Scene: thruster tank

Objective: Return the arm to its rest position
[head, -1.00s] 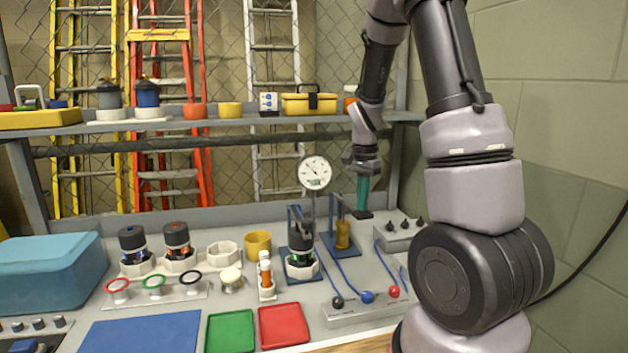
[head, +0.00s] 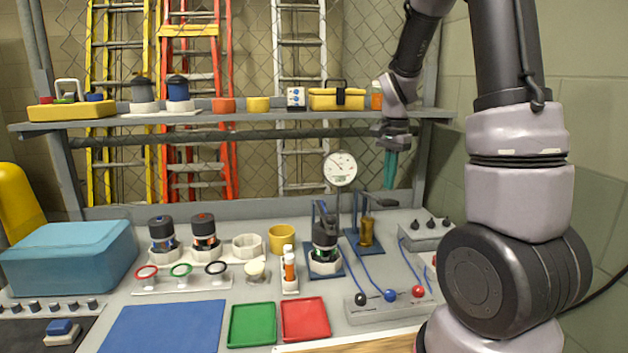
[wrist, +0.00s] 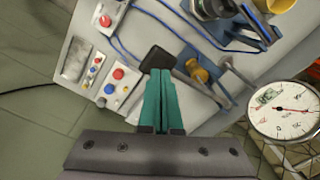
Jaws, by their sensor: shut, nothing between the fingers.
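My gripper (head: 390,169) hangs with its teal fingers pointing down, in front of the shelf's right end and above the back right of the bench. In the wrist view the teal fingers (wrist: 158,102) are pressed together with nothing held between them. My arm rises on the right side of the head view and bends over at the top, the wrist hanging from it. A flat dark piece (wrist: 157,59) shows just beyond the fingertips in the wrist view; I cannot tell how far below them it is.
The dial gauge (head: 340,169) stands left of my gripper. A blue stand with a yellow cylinder (head: 366,231) and a dark thruster (head: 324,236) are below. The shelf (head: 250,116) carries a yellow toolbox (head: 337,99). A wall (head: 600,120) is close on the right.

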